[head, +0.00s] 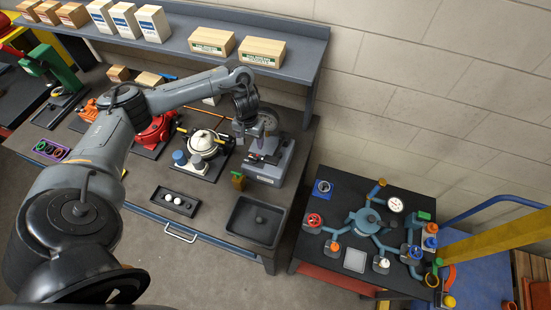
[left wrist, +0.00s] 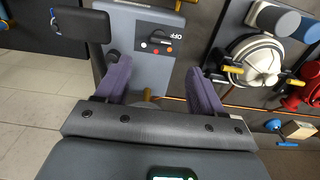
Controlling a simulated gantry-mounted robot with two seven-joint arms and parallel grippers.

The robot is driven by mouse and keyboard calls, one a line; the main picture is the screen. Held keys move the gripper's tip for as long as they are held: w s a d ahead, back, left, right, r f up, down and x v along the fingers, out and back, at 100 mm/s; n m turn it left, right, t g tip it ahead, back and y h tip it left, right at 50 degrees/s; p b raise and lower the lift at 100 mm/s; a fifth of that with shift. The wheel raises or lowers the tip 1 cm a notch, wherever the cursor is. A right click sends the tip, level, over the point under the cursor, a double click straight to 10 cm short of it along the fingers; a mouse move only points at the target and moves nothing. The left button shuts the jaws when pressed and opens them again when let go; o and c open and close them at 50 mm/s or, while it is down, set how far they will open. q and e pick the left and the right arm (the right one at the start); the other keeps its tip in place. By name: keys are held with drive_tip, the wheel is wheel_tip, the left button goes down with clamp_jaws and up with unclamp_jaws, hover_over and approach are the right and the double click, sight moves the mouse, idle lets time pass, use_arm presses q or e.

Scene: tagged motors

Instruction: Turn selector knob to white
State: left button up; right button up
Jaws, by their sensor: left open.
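The selector knob (left wrist: 158,36) is a dark knob on a grey panel (left wrist: 132,66) in the left wrist view. Beside it are the letters OFF and a row of small coloured dots, including white, red and orange ones. The panel belongs to a grey machine (head: 268,174) on the workbench in the head view, where the knob is too small to make out. My left gripper (head: 256,133) is over this machine. In the left wrist view its two purple-padded fingers (left wrist: 160,70) are spread apart, empty, with the knob ahead of the gap between them. My right gripper is not in view.
A round white-topped device (head: 204,143) stands left of the machine; it is also in the left wrist view (left wrist: 255,58). A black tray (head: 240,222) lies in front of the machine. A shelf with boxes (head: 210,40) runs behind. A separate table (head: 325,240) stands right.

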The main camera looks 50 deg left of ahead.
sight(252, 157)
use_arm(q)
wheel_tip(252, 157, down, 9)
drive_tip(key=shift+s+f+b, duration=0.1)
drive_tip(key=shift+b, duration=0.5)
drive_tip(key=shift+f, duration=0.65)
drive_tip(key=c, duration=1.1)
drive_tip(key=shift+o, duration=0.2)
